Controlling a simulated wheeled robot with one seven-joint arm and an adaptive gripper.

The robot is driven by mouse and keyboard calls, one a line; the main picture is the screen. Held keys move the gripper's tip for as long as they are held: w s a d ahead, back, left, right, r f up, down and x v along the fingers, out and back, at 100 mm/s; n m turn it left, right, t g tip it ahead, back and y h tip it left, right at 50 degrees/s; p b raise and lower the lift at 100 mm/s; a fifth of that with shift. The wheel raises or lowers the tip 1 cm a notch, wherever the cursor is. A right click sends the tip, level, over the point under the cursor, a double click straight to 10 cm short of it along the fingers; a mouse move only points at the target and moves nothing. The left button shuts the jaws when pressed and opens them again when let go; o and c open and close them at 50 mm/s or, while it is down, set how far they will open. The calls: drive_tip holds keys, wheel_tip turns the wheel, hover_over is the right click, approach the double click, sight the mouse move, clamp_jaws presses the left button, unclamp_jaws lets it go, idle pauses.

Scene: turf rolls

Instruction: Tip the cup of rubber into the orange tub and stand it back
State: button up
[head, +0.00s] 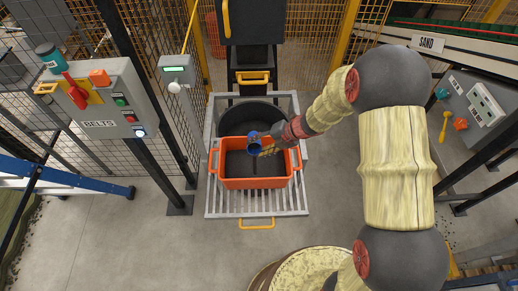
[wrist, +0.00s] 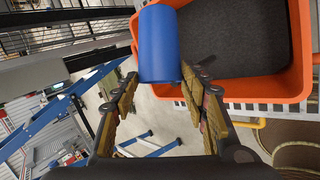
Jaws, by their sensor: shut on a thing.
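My gripper (head: 266,147) is shut on the blue cup (head: 254,146), which is above the orange tub (head: 256,184) in the head view. The wrist view shows the blue cup (wrist: 159,45) between the two fingertips of my gripper (wrist: 157,82). The cup's mouth and any rubber in it are hidden in the wrist view. In the head view the cup is too small to tell its exact tilt. The orange tub (wrist: 306,55) also shows in the wrist view, with dark grey material inside.
The tub stands on a grey slatted platform (head: 256,204), in front of a round black container (head: 250,115). A grey control box marked BELTS (head: 100,100) is at the left and a SAND panel (head: 478,105) at the right. Open concrete floor (head: 140,235) lies at the front left.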

drive_tip(key=shift+s+f+n+t+b, duration=0.1)
drive_tip(key=shift+s+n+t+b, duration=0.5)
drive_tip(key=shift+b, duration=2.95)
drive_tip(key=shift+s+f+n+t+b, duration=0.2)
drive_tip(key=shift+t+b, duration=0.8)
drive_tip(key=shift+b, duration=2.55)
drive_tip(key=shift+s+r+t, duration=0.2)
drive_tip(key=shift+s+t, duration=0.2)
drive_tip(key=shift+t, duration=0.3)
drive_tip(key=shift+s+a+f+n+t+y, duration=0.15)
drive_tip(key=shift+s+n+t+y, duration=0.4)
drive_tip(key=shift+n+t, duration=0.5)
drive_tip(key=shift+t, duration=0.25)
